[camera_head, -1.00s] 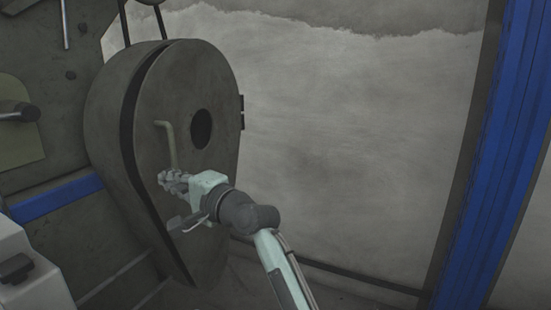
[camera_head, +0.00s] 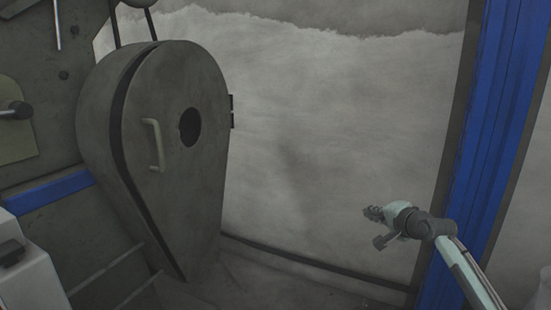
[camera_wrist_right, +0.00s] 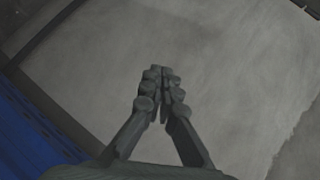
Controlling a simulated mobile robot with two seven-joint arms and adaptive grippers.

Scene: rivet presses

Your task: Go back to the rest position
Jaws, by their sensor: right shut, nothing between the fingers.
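My right gripper (camera_head: 372,213) is at the lower right of the head view, in front of the grey wall and well to the right of the press's rounded cover. In the right wrist view its fingers (camera_wrist_right: 160,72) meet at the tips with nothing between them. The left gripper does not show in any view.
The dark grey teardrop-shaped cover (camera_head: 185,85) of the press, with a pale bar handle (camera_head: 154,146) and a round hole, stands at left. A blue post (camera_head: 497,130) rises behind my right arm. A light box (camera_head: 28,265) is at lower left. Free space lies before the wall (camera_head: 330,120).

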